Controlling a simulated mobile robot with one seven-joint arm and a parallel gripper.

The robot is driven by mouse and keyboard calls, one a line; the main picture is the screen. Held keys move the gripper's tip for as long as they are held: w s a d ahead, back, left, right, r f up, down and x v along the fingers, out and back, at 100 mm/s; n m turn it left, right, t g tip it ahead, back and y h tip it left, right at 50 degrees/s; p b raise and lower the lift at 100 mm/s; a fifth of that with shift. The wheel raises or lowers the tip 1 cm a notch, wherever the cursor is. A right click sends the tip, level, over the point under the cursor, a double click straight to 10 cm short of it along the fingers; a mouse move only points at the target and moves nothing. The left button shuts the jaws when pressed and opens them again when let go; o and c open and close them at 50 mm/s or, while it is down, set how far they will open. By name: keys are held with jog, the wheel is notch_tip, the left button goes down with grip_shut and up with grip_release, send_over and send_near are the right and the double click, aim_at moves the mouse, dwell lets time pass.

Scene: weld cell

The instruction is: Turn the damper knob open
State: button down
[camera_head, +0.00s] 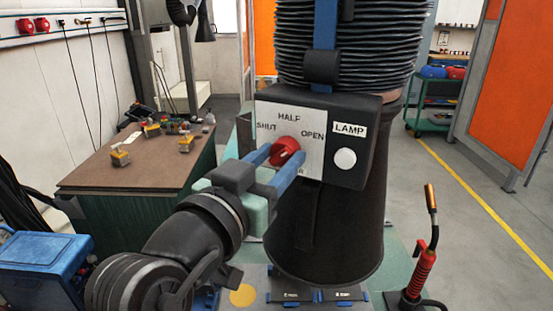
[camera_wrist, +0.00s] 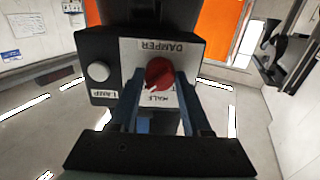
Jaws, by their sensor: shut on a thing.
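The red damper knob (camera_head: 287,148) sits on a white plate (camera_head: 313,164) labelled SHUT, HALF and OPEN, on the front of a dark box (camera_head: 359,150). My gripper (camera_head: 281,158) has its two blue fingers shut on the knob, one on each side. In the wrist view the knob (camera_wrist: 159,72) lies between the fingertips (camera_wrist: 160,78), and the picture is upside down. A white mark on the knob there points down and slightly left, towards the HALF side. The OPEN label is hidden in the wrist view.
A white round lamp button (camera_head: 345,159) is right of the plate. A ribbed black hose (camera_head: 350,50) rises above the box. A workbench (camera_head: 100,168) with small parts stands at left. A red-handled torch (camera_head: 421,272) stands at lower right. The floor at right is clear.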

jog(key=shift+c, duration=1.8)
grip_release()
jog(key=b+v, duration=0.2)
jog(key=v, duration=1.1)
jog(key=w+d+r+n+t+y+p, duration=0.25)
jog(key=r+t+y, duration=0.2)
jog(key=r, duration=0.75)
jog(key=s+d+r+n+t+y+p, duration=0.1)
jog(key=s+r+t, duration=0.1)
jog(key=r, duration=0.4)
jog(key=s+d+r+n+t+y+p, duration=0.1)
jog(key=s+d+r+n+t+y, duration=0.1)
jog(key=r+t, duration=0.2)
notch_tip(320, 180, up, 3)
jog(key=shift+s+d+f+t, duration=0.2)
jog(key=shift+s+d+t, duration=0.05)
jog(key=shift+s+t, duration=0.1)
